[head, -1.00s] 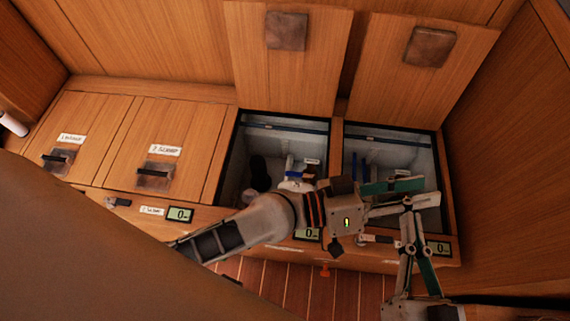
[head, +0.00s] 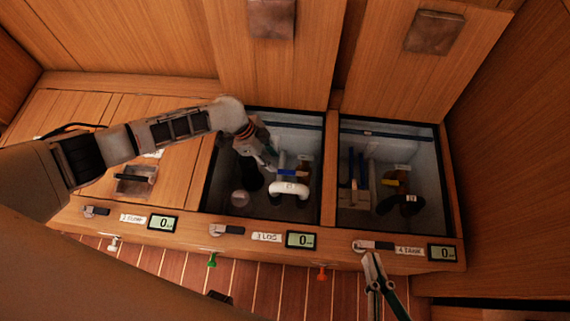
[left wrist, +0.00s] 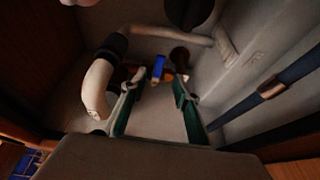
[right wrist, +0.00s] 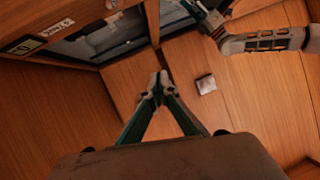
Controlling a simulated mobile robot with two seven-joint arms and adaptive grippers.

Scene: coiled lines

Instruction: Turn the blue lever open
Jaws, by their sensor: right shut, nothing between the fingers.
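A blue lever (head: 287,172) sits on pale pipework inside the left open locker, above a white curved pipe (head: 289,189). It also shows in the left wrist view (left wrist: 158,67), beyond the fingertips and between them. My left gripper (left wrist: 157,92) reaches down into that locker and is open, with nothing between its fingers. In the head view my left gripper (head: 266,158) is just left of the lever, partly hidden by its own wrist; I cannot tell whether it touches anything. My right gripper (right wrist: 158,86) is shut and empty, outside the right locker's front edge (head: 372,262).
The right open locker (head: 438,150) holds upright blue parts (head: 352,164) and a yellow handle (head: 390,182). Two raised lids (head: 275,70) stand behind. A dark round-topped part (head: 250,175) is left of the white pipe. Locker walls surround the left gripper closely.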

